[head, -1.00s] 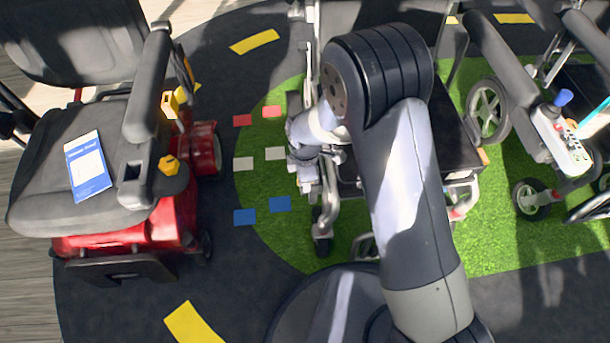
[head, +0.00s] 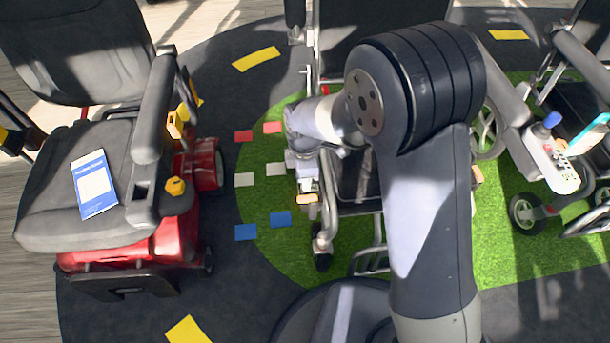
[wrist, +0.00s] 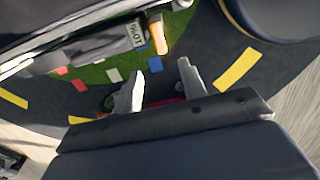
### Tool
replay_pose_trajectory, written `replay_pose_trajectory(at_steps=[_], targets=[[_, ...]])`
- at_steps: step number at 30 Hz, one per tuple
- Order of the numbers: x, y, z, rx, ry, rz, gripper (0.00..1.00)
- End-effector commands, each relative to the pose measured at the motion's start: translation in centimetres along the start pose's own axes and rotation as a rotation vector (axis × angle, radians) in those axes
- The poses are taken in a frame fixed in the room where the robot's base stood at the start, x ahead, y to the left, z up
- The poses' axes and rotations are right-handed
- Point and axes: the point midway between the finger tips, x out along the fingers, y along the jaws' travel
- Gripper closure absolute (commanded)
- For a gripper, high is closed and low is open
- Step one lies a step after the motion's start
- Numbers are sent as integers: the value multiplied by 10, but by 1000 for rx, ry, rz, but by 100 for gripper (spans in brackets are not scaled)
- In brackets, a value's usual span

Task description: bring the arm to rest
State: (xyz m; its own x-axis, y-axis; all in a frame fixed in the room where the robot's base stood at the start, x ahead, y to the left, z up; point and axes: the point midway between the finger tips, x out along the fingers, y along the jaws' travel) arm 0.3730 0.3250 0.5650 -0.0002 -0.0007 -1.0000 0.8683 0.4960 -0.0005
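My arm is bent in front of the head camera, with its dark elbow high and right of centre. It hides much of the black-seated wheelchair (head: 352,182) behind it. My gripper (head: 308,188) hangs by the left side of that wheelchair, near a tan end piece (head: 307,198). Whether it touches the chair I cannot tell. In the wrist view my gripper (wrist: 162,85) has its two pale fingers well apart, with nothing held between them. The tan piece (wrist: 157,36) shows beyond the fingers, beside a part marked with digits.
A red scooter (head: 180,237) with a black seat stands at the left, a blue-and-white booklet (head: 93,184) on its seat. Flat coloured patches (head: 246,232) mark the floor between scooter and gripper.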

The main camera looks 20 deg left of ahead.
Motion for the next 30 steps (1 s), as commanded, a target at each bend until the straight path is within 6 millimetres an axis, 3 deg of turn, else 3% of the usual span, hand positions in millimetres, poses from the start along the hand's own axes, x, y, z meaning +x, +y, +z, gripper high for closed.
replay_pose_trajectory(at_steps=[7,11,24,30], targets=[[2,0,0,0,0,0,60],[14,0,0,0,0,-2,60],[93,0,0,0,0,-2,60],[112,0,0,3,0,0,60]])
